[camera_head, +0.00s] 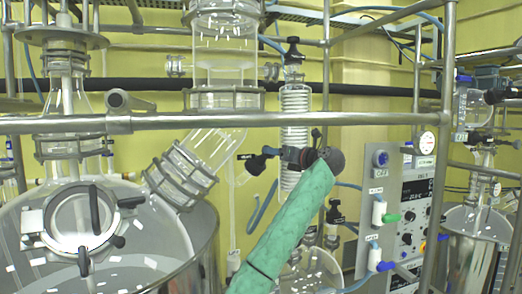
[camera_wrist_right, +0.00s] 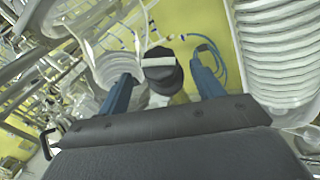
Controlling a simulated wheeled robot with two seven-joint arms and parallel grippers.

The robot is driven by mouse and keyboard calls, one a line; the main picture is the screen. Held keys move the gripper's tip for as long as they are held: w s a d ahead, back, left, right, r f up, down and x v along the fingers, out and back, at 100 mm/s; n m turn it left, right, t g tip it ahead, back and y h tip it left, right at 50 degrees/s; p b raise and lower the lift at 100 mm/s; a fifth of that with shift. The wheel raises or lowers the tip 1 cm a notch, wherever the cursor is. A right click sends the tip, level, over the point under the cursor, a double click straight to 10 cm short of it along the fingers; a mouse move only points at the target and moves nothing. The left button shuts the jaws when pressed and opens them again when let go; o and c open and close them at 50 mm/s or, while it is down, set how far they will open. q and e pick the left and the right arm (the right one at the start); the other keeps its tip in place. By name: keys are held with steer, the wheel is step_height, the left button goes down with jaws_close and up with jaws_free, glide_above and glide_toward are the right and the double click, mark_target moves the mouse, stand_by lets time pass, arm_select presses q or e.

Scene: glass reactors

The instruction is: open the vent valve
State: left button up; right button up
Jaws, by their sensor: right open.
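The vent valve's black knob (camera_head: 257,163) appears left of the coiled glass condenser in the head view, beside a small dark label. In the right wrist view the black knob (camera_wrist_right: 165,78), with a pale bar across its face, shows between the two blue fingers. My right gripper (camera_head: 272,153) reaches left to the knob from the end of my green-sleeved arm. In the wrist view this gripper (camera_wrist_right: 160,74) is open, with a gap visible on both sides of the knob; contact cannot be made out. The valve body behind the knob is mostly hidden. My left gripper is not in view.
The ribbed condenser (camera_head: 295,105) stands close behind the gripper and fills the right of the wrist view (camera_wrist_right: 282,50). A steel rail (camera_head: 230,121) crosses above my arm. A large glass vessel (camera_head: 150,225) is at left, a control panel (camera_head: 412,205) at right.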

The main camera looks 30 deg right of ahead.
steer(key=p+x, duration=0.3)
steer(key=x, duration=0.2)
steer(key=shift+w+a+r, duration=0.1)
steer(key=shift+w, duration=0.25)
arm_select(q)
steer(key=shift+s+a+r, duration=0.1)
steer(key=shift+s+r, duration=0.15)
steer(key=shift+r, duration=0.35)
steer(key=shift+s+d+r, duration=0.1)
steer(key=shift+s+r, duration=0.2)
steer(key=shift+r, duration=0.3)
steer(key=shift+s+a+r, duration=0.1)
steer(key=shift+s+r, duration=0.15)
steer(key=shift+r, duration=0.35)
arm_select(e)
steer(key=shift+w+a, duration=0.1)
steer(key=shift+w, duration=0.4)
